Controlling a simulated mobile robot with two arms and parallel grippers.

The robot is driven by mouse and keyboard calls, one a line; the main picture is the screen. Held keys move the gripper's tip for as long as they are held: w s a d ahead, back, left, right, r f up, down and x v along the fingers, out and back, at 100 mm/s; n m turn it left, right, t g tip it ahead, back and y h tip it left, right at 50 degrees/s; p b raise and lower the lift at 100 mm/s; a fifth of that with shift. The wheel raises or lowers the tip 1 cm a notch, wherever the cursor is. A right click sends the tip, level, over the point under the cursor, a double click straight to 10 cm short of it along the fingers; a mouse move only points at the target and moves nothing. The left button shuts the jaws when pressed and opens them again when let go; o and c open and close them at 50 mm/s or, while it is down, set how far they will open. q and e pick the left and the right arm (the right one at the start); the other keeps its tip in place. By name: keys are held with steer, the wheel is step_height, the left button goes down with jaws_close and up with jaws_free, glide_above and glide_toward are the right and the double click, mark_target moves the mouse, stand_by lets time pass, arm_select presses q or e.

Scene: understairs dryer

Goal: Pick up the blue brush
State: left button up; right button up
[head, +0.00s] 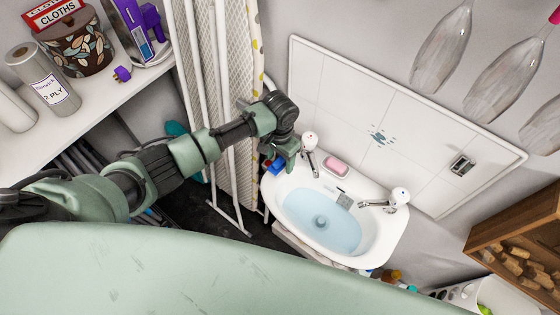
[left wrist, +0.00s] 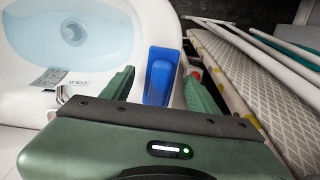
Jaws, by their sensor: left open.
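The blue brush (head: 276,166) shows beside the left rim of the sink, partly hidden by my left gripper (head: 285,156). In the left wrist view the blue brush (left wrist: 161,76) stands out between the two green fingers of my left gripper (left wrist: 160,82). The fingers are apart, one on each side of it, with a gap on both sides. My right gripper is in neither view.
A white sink (head: 372,245) holds water, with two taps and a pink soap (head: 335,166) at its back. A folded ironing board (head: 238,130) and a white drying rack (head: 195,60) stand left of it. A small red item (left wrist: 195,73) sits close beside the brush.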

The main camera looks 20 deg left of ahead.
mark_target(280, 159)
arm_select(q)
steer(key=shift+f, duration=0.2)
jaws_close()
step_height(280, 159, up, 20)
steer(key=b, duration=0.2)
stand_by(0.3)
steer(key=c, duration=0.7)
jaws_free()
steer(key=c, duration=0.6)
